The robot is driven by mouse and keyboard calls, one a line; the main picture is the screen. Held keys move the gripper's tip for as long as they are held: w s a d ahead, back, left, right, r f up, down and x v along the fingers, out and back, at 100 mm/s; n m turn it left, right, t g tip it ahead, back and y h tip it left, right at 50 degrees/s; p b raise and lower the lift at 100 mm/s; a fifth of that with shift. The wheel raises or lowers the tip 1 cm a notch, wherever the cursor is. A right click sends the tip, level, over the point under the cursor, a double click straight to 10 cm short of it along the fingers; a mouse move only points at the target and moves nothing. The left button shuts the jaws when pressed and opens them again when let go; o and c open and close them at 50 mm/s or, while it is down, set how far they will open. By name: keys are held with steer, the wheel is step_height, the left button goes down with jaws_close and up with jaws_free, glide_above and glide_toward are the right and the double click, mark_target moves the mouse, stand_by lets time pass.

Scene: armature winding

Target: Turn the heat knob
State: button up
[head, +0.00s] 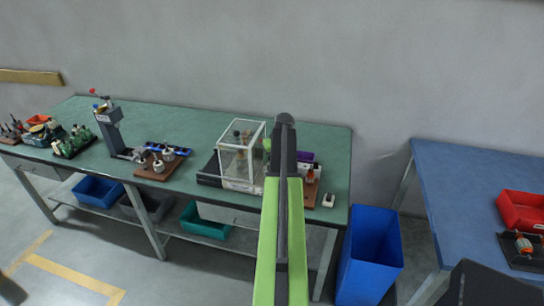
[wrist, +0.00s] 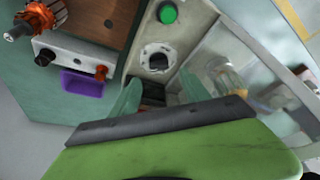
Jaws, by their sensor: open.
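A black knob (wrist: 159,61) on a white dial sits on a pale panel (wrist: 185,35) in the wrist view, below a green button (wrist: 168,13). It looks like the heat knob; I cannot read any label. My gripper (wrist: 160,92) is open, its two green fingers just below the knob in the picture, apart from each other with nothing clearly between them. I cannot tell whether a finger touches the panel. In the head view, my arm hides the knob and most of my gripper, beside the clear-walled box (head: 241,155).
Left in the wrist view are a white box (wrist: 75,58) with an orange knob, a purple bin (wrist: 82,84) and a copper-wound armature (wrist: 45,14). In the head view, the green bench (head: 190,125) holds several tools; a blue bin (head: 370,245) stands at its right end.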

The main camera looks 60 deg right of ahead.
steer(key=p+v, duration=0.9)
steer(key=v, duration=0.3)
steer(key=shift+r+p, duration=0.15)
steer(key=shift+p, duration=0.2)
steer(key=shift+s, duration=0.1)
